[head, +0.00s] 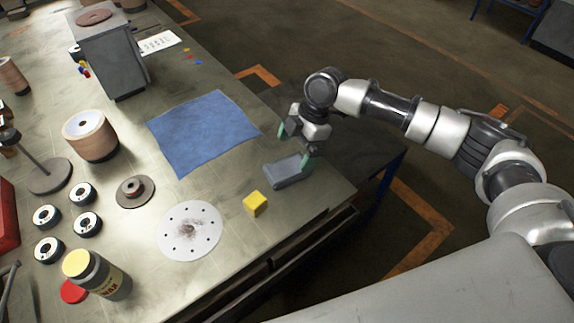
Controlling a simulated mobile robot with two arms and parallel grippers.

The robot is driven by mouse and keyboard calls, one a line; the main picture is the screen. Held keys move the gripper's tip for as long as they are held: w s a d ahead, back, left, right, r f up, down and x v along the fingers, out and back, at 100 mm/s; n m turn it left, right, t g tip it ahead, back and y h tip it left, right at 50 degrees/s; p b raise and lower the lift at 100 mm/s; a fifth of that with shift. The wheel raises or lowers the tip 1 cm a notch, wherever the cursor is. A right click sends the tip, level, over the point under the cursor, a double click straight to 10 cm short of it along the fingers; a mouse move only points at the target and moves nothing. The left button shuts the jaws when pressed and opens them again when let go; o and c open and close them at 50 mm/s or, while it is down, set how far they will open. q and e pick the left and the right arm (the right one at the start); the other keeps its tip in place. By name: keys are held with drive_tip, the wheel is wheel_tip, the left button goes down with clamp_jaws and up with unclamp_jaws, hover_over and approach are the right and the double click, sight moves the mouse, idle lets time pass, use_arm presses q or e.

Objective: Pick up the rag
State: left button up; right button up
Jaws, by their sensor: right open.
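A small folded grey-blue pad (288,171), which looks like a folded rag, lies near the right edge of the workbench. A larger flat blue cloth (203,131) lies spread out to its left; I cannot tell for sure which of the two is the rag. My right gripper (295,145) is open, with green fingertips, and hangs just above and behind the folded pad. One fingertip overlaps the pad's far right end in the picture; whether it touches is unclear. My left gripper is not in view.
A yellow cube (255,204) and a white perforated disc (189,231) sit in front of the pad on the workbench (135,240). A brown roll (90,136), a flap disc (135,191) and a yellow-lidded jar (97,275) stand further left. The bench edge is close on the right.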

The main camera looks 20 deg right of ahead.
sight(289, 166)
drive_tip(key=shift+s+a+f, duration=0.1)
drive_tip(key=shift+a+f, duration=0.1)
drive_tip(key=shift+f, duration=0.2)
drive_tip(key=shift+a+f, duration=0.1)
drive_tip(key=shift+f, duration=0.15)
drive_tip(key=p+x, duration=0.1)
drive_tip(key=x, duration=0.3)
drive_tip(key=shift+f, duration=0.25)
drive_tip(key=shift+a+f, duration=0.1)
drive_tip(key=shift+f, duration=0.2)
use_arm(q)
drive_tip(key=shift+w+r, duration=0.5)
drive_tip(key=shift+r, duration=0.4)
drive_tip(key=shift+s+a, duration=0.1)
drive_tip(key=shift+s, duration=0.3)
use_arm(e)
drive_tip(key=shift+f, duration=0.1)
drive_tip(key=c, duration=0.9)
